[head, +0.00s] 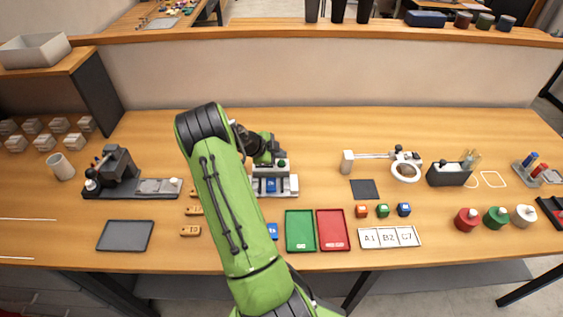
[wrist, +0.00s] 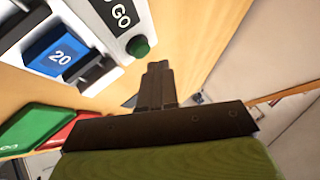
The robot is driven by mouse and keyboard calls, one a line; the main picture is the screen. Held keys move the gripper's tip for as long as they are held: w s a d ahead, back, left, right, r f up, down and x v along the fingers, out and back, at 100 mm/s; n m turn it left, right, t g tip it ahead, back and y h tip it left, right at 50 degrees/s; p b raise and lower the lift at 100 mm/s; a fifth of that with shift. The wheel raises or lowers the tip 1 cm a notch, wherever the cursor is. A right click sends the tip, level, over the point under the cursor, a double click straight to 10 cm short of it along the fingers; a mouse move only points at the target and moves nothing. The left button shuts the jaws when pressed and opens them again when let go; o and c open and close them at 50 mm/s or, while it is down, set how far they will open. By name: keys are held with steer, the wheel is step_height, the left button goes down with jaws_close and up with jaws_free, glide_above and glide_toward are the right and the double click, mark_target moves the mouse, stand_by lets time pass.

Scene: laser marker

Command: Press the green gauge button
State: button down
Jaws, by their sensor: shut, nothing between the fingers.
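The green gauge button (wrist: 138,46) is a small round knob on the white gauge face, beside a black label reading "GO" at its visible end. In the head view the button (head: 281,163) sits at the gauge's upper right. My gripper (wrist: 158,66) is shut and empty, its dark fingertips just beside the button in the wrist picture. I cannot tell whether they touch it. In the head view my gripper is partly hidden behind the arm. The gauge (head: 289,185) holds a blue block (head: 271,185) marked "20" (wrist: 58,54).
A green tray (head: 300,230) and a red tray (head: 333,230) lie in front of the gauge. A dark device (head: 118,165) stands left, a ring magnifier (head: 406,172) right. The table behind the gauge is clear.

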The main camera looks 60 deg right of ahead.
mark_target(279, 163)
steer(key=shift+r+p, duration=0.65)
steer(key=shift+r, duration=1.85)
